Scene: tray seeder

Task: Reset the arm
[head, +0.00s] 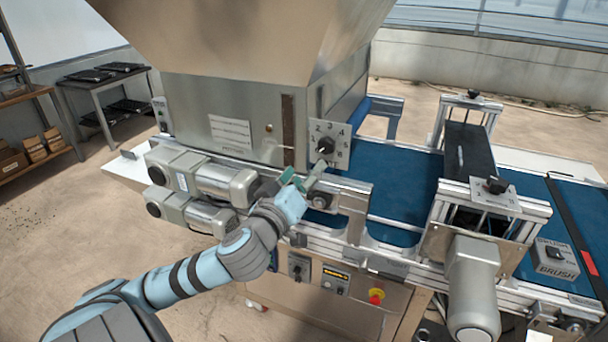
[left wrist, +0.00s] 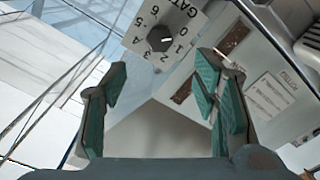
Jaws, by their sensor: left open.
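My left arm reaches in from the lower left in the head view. Its gripper (head: 302,182) is in front of the seeder's metal hopper housing, just below and left of the numbered dial plate. In the left wrist view the gripper (left wrist: 160,100) is open, with its two green-padded fingers apart and nothing between them. The gate dial (head: 325,145) is a black knob on a pale numbered plate. The dial also shows in the left wrist view (left wrist: 160,33), beyond the fingertips and apart from them. My right gripper is not seen.
Grey motors (head: 200,180) sit close to the left gripper on the machine's side. A blue conveyor belt (head: 395,185) runs to the right, under a brush unit (head: 468,150). A red and yellow emergency button (head: 376,296) is on the lower panel. A shelf table (head: 100,80) stands back left.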

